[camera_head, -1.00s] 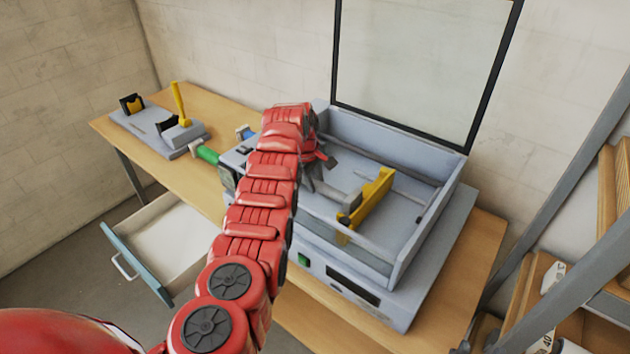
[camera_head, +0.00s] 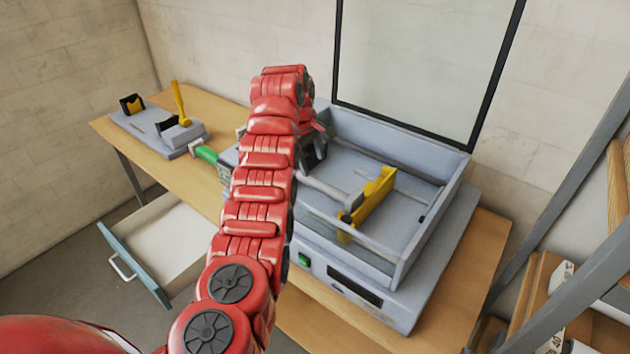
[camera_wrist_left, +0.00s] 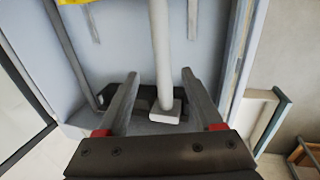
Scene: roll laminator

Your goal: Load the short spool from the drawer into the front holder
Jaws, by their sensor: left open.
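The roll laminator's open bay (camera_head: 400,240) holds a pale rod (camera_head: 330,190), apparently the short spool, beside a yellow plate (camera_head: 372,200). In the left wrist view the rod (camera_wrist_left: 160,50) runs down to a square end (camera_wrist_left: 166,112) at a black bracket (camera_wrist_left: 144,98). My left gripper (camera_head: 314,150) is over the left part of the bay, partly hidden by my arm. In its wrist view the gripper (camera_wrist_left: 159,78) is open, with a finger on each side of the rod and gaps visible. The drawer (camera_head: 160,245) is pulled out; its visible inside is empty. My right gripper is out of view.
The raised clear lid (camera_head: 425,60) stands behind the bay. A grey fixture (camera_head: 155,128) with a yellow lever sits at the left of the wooden table (camera_head: 465,285). A green-ended part (camera_head: 206,154) sticks out at the laminator's left. Shelving (camera_head: 580,290) stands at right.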

